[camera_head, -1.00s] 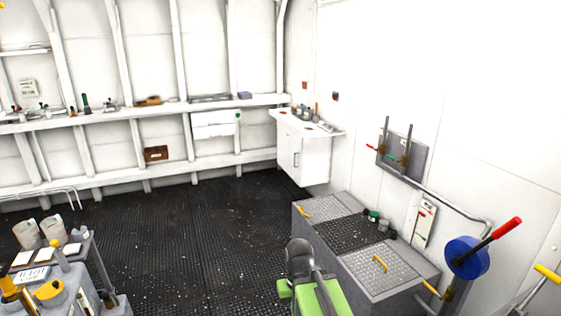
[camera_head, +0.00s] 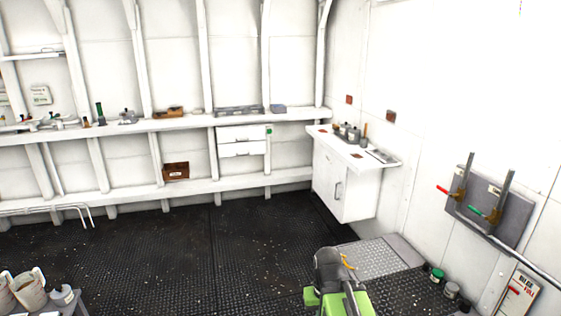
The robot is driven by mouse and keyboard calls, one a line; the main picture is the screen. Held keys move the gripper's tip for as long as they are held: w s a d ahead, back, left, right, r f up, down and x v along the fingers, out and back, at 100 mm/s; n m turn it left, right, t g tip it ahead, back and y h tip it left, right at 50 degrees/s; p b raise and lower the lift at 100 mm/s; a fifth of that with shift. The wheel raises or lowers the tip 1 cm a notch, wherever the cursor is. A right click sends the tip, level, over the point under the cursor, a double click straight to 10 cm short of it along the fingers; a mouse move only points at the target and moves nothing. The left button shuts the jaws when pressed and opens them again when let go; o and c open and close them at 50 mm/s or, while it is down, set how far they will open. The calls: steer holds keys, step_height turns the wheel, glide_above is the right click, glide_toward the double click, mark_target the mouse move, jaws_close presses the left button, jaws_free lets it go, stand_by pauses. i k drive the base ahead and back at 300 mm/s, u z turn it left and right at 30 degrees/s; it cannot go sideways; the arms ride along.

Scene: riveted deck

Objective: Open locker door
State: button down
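The locker (camera_head: 330,172) is a white cabinet on the right wall, right of centre in the head view, under a white worktop. Its door looks shut, with a slim upright handle (camera_head: 338,191) on its front. A green and dark part of my own arm shows at the bottom, right of centre, well in front of the locker. My gripper's fingers do not show, and nothing is seen touching the door.
A panel with levers (camera_head: 490,208) is on the right wall. The dark ribbed floor (camera_head: 200,265) is clear before the locker.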

mark_target(330, 173)
steer(key=u, duration=0.1)
steer(key=i, duration=3)
steer(key=u, duration=0.9)
